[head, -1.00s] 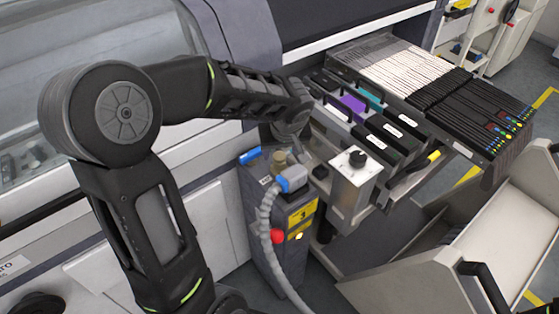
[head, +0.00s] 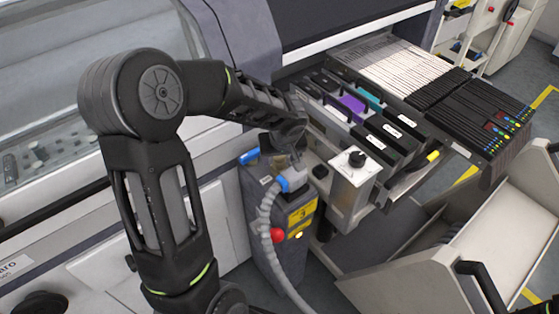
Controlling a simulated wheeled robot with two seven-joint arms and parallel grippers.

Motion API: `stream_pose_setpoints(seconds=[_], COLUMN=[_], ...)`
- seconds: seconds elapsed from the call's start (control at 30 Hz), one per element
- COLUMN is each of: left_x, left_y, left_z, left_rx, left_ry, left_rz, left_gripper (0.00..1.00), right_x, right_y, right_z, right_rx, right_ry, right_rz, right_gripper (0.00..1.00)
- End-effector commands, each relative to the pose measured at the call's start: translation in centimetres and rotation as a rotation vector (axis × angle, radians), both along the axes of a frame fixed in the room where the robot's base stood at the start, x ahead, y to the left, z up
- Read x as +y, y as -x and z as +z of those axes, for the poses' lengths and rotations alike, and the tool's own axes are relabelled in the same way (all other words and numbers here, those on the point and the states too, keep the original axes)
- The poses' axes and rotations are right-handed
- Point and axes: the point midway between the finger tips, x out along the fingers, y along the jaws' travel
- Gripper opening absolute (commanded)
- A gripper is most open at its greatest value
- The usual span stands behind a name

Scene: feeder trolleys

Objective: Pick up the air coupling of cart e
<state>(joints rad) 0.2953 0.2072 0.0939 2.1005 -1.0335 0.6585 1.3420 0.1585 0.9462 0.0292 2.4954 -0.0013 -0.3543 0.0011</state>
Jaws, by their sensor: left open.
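The air coupling (head: 299,182) is a grey block with a blue collar on the end of a ribbed grey hose (head: 264,222). It sits at the top of a dark grey post with a yellow label. My left gripper (head: 296,165) comes down from above, with its fingers open at the coupling's upper part. The fingers partly cover the coupling, and I cannot tell whether they touch it. My right gripper is not in view.
A blue part (head: 249,157) and a red button (head: 278,236) are on the post (head: 262,200). A metal block with a black knob (head: 357,159) stands close to the right. Feeders (head: 395,70) fill the trolley behind it. An empty pale trolley (head: 490,215) is at lower right.

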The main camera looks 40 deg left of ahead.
Motion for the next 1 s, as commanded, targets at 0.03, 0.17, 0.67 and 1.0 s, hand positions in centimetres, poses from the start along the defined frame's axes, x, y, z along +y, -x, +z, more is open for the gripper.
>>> stream_pose_setpoints(seconds=[0.03, 0.17, 0.67, 1.0], left_x=[0.0, -0.01, -0.01, -0.01], left_y=[0.0, 0.01, 0.01, 0.0], left_z=[0.01, 0.02, 0.02, 0.02], left_rx=[0.0, 0.0, 0.0, 0.0], left_ry=[0.0, 0.0, 0.0, 0.0], left_rz=[0.0, 0.0, 0.0, 0.0], left_gripper=[0.58, 0.55, 0.14, 0.0], right_x=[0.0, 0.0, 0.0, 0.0], right_y=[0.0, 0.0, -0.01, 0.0], right_z=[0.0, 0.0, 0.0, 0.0], right_rx=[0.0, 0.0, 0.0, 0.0], right_ry=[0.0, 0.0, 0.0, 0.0], right_rz=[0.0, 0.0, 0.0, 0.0], right_gripper=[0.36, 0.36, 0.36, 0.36])
